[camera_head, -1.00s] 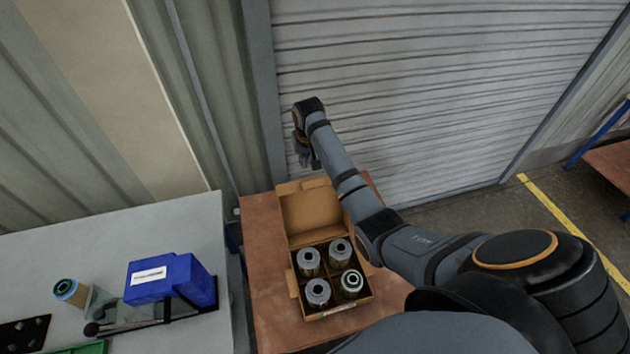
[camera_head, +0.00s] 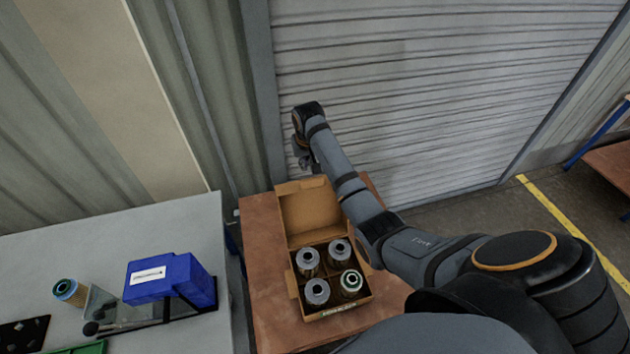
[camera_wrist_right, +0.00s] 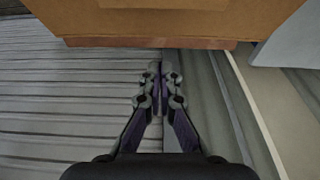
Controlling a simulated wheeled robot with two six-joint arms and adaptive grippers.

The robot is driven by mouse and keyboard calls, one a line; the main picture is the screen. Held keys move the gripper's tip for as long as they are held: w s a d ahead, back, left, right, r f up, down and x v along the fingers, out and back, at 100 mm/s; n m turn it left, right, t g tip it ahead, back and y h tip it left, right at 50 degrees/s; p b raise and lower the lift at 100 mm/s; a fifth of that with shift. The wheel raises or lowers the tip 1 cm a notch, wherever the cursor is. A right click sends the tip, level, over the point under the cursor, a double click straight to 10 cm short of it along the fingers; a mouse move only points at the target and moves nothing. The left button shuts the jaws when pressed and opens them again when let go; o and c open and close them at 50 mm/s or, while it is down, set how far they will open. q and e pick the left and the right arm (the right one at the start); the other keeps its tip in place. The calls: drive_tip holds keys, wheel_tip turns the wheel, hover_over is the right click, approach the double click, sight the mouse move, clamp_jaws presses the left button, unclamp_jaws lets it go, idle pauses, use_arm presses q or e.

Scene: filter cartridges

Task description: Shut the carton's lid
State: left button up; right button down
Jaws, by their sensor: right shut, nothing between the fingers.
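The open carton (camera_head: 333,311) stands on a brown table and holds several filter cartridges in divided compartments; one (camera_head: 351,281) has a green ring, the others grey tops. Its lid (camera_head: 310,211) stands up at the carton's far side. My right gripper (camera_head: 305,163) is beyond the lid, at its upper edge in the picture, with empty fingers together. In the right wrist view the shut fingers (camera_wrist_right: 162,68) point toward a brown cardboard panel, the lid (camera_wrist_right: 180,20), which crosses the top. I cannot tell if they touch it. My left gripper is not in view.
The brown table (camera_head: 263,265) has bare surface left of the carton. A grey table (camera_head: 180,220) on the left carries a blue bin (camera_head: 172,279) and a cartridge (camera_head: 70,291). A ribbed shutter (camera_head: 430,90) stands behind my right arm.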

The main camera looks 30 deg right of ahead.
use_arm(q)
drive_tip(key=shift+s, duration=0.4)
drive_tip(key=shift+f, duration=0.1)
use_arm(e)
drive_tip(key=shift+f, duration=0.1)
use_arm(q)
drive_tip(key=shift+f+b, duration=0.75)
use_arm(e)
drive_tip(key=x, duration=0.4)
drive_tip(key=shift+s+f, duration=0.2)
drive_tip(key=shift+s, duration=0.15)
